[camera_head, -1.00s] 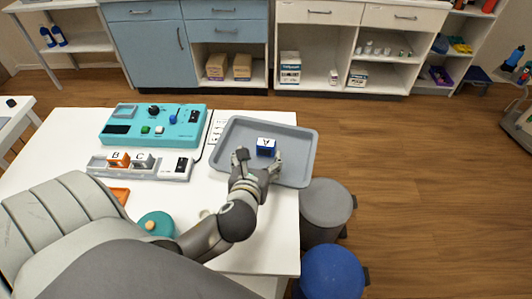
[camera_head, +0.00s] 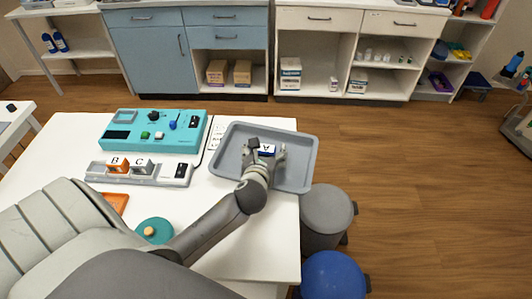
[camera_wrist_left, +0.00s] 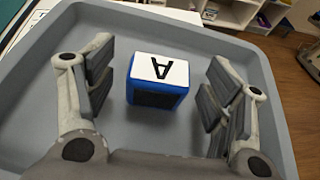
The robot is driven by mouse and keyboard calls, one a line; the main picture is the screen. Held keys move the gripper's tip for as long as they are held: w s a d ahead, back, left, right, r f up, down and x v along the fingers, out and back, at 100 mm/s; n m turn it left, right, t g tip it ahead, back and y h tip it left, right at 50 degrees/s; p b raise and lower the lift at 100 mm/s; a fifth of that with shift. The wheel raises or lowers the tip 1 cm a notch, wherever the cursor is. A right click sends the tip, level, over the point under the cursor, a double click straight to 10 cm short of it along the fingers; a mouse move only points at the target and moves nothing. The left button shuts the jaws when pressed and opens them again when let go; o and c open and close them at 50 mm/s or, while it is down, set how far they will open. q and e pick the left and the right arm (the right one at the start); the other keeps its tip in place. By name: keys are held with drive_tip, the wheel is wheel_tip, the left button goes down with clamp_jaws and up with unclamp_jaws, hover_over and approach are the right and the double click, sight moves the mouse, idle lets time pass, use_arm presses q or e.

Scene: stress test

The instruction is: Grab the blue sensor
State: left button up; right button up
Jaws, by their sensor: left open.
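The blue sensor (camera_head: 267,149) is a small blue block with a white top marked "A". It sits in the grey tray (camera_head: 300,176) on the white table. In the left wrist view the sensor (camera_wrist_left: 158,80) stands between the two fingers of my left gripper (camera_wrist_left: 158,98), with a gap on each side. My left gripper (camera_head: 267,154) is open in the head view, its fingers down in the tray on either side of the sensor. The sensor's lower part is hidden in the head view. My right gripper is not in view.
A teal control panel (camera_head: 140,131) and a grey holder (camera_head: 150,177) with blocks B (camera_head: 117,165) and C (camera_head: 142,166) lie left of the tray. An orange tray (camera_head: 115,202) and a teal round object (camera_head: 154,231) are nearer. Grey (camera_head: 327,205) and blue (camera_head: 333,276) stools stand at the table's right edge.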

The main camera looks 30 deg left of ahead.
use_arm(q)
drive_tip(key=c, duration=1.1)
drive_tip(key=shift+r, duration=0.15)
drive_tip(key=shift+c, duration=0.2)
